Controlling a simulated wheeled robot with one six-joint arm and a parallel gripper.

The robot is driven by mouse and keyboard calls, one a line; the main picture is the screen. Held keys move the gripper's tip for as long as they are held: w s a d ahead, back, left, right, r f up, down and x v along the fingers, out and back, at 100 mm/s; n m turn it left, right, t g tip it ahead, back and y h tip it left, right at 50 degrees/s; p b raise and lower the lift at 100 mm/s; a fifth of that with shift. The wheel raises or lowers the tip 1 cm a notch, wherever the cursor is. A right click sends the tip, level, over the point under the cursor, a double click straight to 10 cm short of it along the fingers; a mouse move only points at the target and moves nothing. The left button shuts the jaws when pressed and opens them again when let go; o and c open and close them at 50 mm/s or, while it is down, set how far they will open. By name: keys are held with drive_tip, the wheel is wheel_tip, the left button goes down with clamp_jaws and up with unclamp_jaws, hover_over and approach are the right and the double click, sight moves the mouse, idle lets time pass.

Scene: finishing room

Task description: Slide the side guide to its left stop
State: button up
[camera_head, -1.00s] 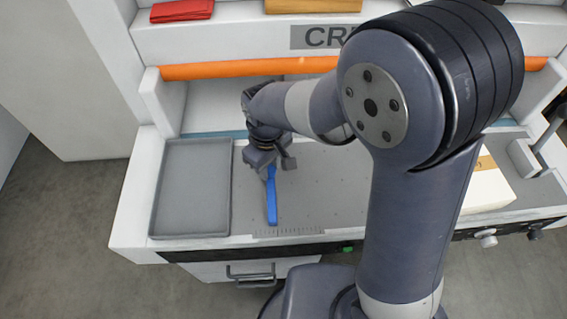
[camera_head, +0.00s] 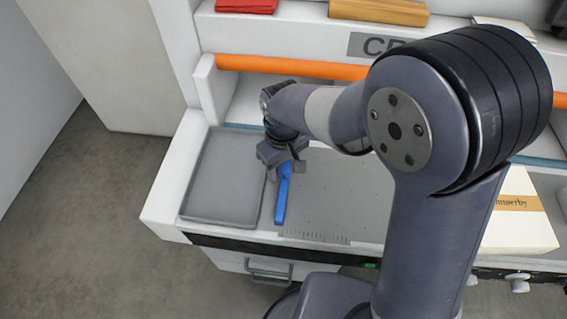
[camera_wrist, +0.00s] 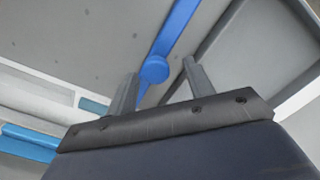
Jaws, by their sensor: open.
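The side guide is a blue bar (camera_head: 282,198) on the grey perforated bed (camera_head: 335,195), just right of the grey tray (camera_head: 205,208). A narrow strip of bed shows between them. Its front end is near the left end of the printed scale (camera_head: 313,238). My gripper (camera_head: 284,170) is over the bar's back end, fingers pointing down. In the wrist view, the round blue knob (camera_wrist: 154,69) of the bar (camera_wrist: 176,28) shows between the two separated fingers of my gripper (camera_wrist: 160,72). I cannot tell whether either finger touches it.
An orange bar (camera_head: 290,67) crosses above the back of the bed. A cream box (camera_head: 517,225) stands at the right, beyond my arm. A red cloth (camera_head: 246,5) and a tan block (camera_head: 380,11) lie on the upper shelf. The bed right of the guide is clear.

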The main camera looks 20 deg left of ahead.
sight(283, 169)
drive_tip(key=shift+r, duration=0.1)
wheel_tip(283, 169, up, 11)
drive_tip(key=b, duration=0.1)
drive_tip(key=shift+f, duration=0.2)
idle(0.4)
drive_tip(key=f, duration=0.7)
drive_tip(key=d+f+p, duration=0.1)
drive_tip(key=f, duration=0.3)
drive_tip(key=shift+w, duration=0.2)
drive_tip(key=shift+d+r, duration=0.1)
drive_tip(key=shift+d, duration=0.2)
